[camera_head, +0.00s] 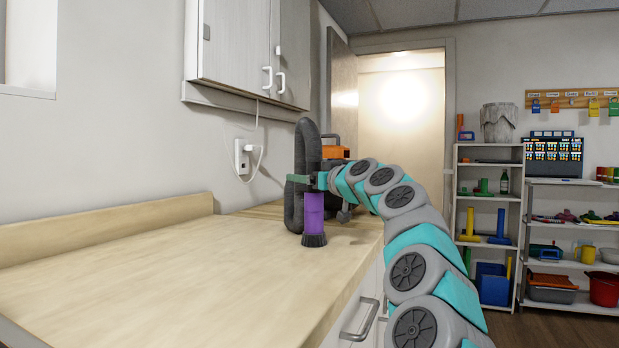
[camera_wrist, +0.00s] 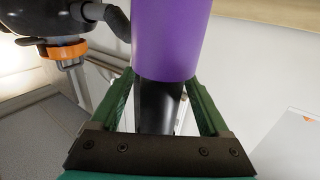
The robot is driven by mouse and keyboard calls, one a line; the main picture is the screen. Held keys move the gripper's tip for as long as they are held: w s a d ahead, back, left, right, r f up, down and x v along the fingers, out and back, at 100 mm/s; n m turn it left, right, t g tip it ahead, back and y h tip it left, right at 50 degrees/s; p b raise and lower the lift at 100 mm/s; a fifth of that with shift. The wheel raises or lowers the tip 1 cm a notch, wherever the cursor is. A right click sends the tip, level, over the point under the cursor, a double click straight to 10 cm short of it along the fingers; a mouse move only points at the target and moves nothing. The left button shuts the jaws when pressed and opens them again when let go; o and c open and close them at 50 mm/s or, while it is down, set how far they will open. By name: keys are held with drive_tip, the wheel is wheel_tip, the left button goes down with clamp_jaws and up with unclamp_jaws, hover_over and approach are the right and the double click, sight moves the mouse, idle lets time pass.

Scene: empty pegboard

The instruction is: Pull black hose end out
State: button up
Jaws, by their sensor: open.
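The black hose (camera_head: 307,140) loops up and over above the wooden counter. A purple nozzle (camera_head: 313,212) with a dark brush tip hangs upright at its lower end, close to the counter. My gripper (camera_head: 300,179) is at the hose just above the purple nozzle. In the wrist view, the open green fingers of my gripper (camera_wrist: 161,82) lie on either side of the black hose end (camera_wrist: 158,105), which runs into the purple nozzle (camera_wrist: 172,40). Gaps show beside the hose; whether either fingertip touches it, I cannot tell. The joint's far side is hidden.
A dark machine with an orange part (camera_head: 335,152) stands behind the hose; it also shows in the wrist view (camera_wrist: 68,50). The wooden counter (camera_head: 150,270) is clear in front. A wall outlet (camera_head: 242,157) with a white cord and a cabinet (camera_head: 240,45) are behind.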

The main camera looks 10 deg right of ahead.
drive_tip(key=shift+c, duration=0.2)
clamp_jaws()
idle(0.5)
drive_tip(key=shift+r, duration=0.1)
wheel_tip(320, 180, up, 7)
drive_tip(key=p, duration=0.2)
drive_tip(key=shift+p, duration=0.4)
idle(0.8)
